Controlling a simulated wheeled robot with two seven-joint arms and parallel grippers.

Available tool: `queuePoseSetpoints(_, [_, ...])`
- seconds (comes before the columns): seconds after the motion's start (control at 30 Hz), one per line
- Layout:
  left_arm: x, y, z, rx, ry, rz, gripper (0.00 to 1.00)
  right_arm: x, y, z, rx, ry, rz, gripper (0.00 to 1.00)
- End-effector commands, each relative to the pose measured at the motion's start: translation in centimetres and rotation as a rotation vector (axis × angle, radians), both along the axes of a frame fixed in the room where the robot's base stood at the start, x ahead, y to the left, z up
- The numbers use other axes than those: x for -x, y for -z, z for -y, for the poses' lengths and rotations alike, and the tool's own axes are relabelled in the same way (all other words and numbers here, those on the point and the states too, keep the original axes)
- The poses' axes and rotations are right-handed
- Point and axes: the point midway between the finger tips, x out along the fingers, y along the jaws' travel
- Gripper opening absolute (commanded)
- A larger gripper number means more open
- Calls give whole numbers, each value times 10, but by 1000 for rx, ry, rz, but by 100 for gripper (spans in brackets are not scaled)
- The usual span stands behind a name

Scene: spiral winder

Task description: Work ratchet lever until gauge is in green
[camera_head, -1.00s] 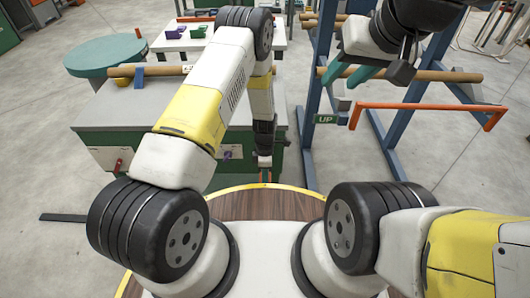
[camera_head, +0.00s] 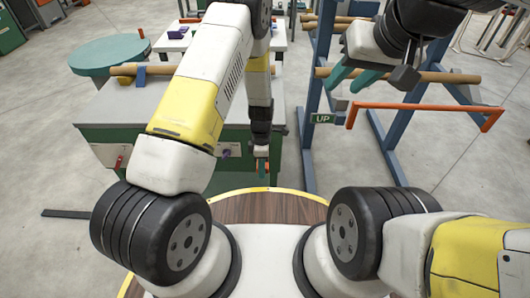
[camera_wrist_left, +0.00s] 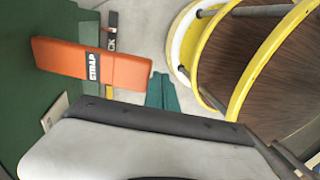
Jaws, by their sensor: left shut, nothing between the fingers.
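An orange lever handle (camera_wrist_left: 92,64) with a dark label sticks out beside a green cabinet side in the left wrist view. A small orange bit by my left gripper in the head view (camera_head: 267,166) looks like the same handle. My left gripper (camera_wrist_left: 163,94) has its teal fingers shut and empty, close to the lever's end; I cannot tell whether they touch it. It also shows in the head view (camera_head: 260,163), low at the cabinet's front. My right gripper (camera_head: 350,77) is open and empty, raised at the upper right. I cannot make out a gauge.
The green cabinet (camera_head: 130,110) with a grey top stands ahead, carrying a brown roll (camera_head: 122,70). A blue rack (camera_head: 308,80) with brown rolls stands to the right. An orange bar (camera_head: 425,106) crosses under my right gripper. A teal round table (camera_head: 108,52) is behind left.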

Motion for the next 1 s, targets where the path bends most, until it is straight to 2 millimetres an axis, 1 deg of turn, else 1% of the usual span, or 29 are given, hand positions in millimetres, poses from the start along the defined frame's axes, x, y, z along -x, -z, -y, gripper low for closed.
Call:
queuePoseSetpoints(0.03, [3,-12,1,1,2,3,0,0,0,0,-1,1,0,36])
queuePoseSetpoints(0.2, [13,-41,1,1,2,3,0,0,0,0,-1,1,1,36])
queuePoseSetpoints(0.37, [18,-58,1,0,1,4,0,0,0,0,-1,1,1,36])
queuePoseSetpoints(0.53, [20,-64,1,0,0,2,0,0,0,0,-1,1,1,36])
queuePoseSetpoints(1.0, [20,-64,1,1,1,2,0,0,0,0,-1,1,1,36])
